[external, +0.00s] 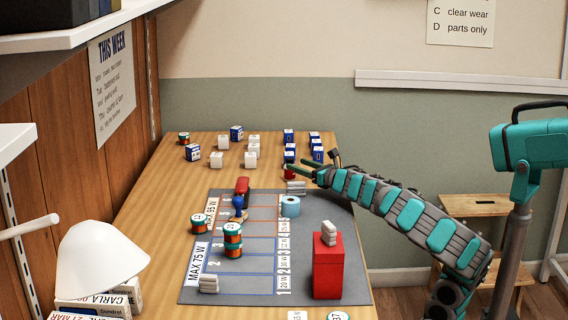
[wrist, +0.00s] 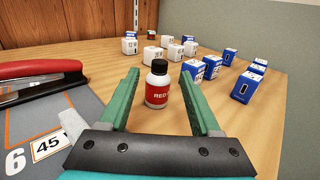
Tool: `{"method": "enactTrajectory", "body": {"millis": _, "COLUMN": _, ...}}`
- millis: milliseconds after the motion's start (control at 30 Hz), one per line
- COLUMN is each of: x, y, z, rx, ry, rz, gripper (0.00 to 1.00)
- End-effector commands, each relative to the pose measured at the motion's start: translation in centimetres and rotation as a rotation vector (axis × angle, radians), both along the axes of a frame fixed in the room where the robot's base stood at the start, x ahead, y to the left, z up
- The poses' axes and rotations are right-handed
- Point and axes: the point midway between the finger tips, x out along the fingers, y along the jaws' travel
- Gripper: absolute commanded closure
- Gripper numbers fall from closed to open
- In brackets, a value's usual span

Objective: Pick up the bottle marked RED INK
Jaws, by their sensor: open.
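The bottle (wrist: 157,92) has a black cap, a white shoulder and a red label on which "RED" can be read; the rest of the word is hidden or too small. It stands upright on the wooden table. My gripper (wrist: 160,74) is open, with its green fingers on either side of the bottle in the wrist view and a gap on both sides. It does not touch the bottle. In the external view, my gripper (external: 312,164) is low over the table's right side, and a small red patch beneath it is probably the bottle, mostly hidden.
Blue-and-white boxes (wrist: 243,87) and white cubes (wrist: 152,54) stand beyond the bottle. A red stapler-like object (wrist: 40,75) lies on the grey mat (wrist: 85,100) to the left. A red box (external: 327,270) stands on the mat's near right.

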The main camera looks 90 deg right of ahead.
Motion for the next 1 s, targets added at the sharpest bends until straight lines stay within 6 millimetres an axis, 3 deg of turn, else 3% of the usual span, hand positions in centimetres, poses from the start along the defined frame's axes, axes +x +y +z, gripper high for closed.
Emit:
{"method": "enactTrajectory", "body": {"millis": 400, "x": 3.3, "y": -3.2, "z": 0.1, "rx": 0.001, "ry": -0.004, "rz": 0.001, "gripper": 0.36}}
{"method": "enactTrajectory", "body": {"millis": 700, "x": 3.6, "y": -3.4, "z": 0.2, "rx": 0.000, "ry": -0.004, "rz": 0.001, "gripper": 0.36}}
{"method": "enactTrajectory", "body": {"millis": 1000, "x": 3.6, "y": -3.4, "z": 0.1, "rx": 0.000, "ry": -0.004, "rz": 0.001, "gripper": 0.68}}
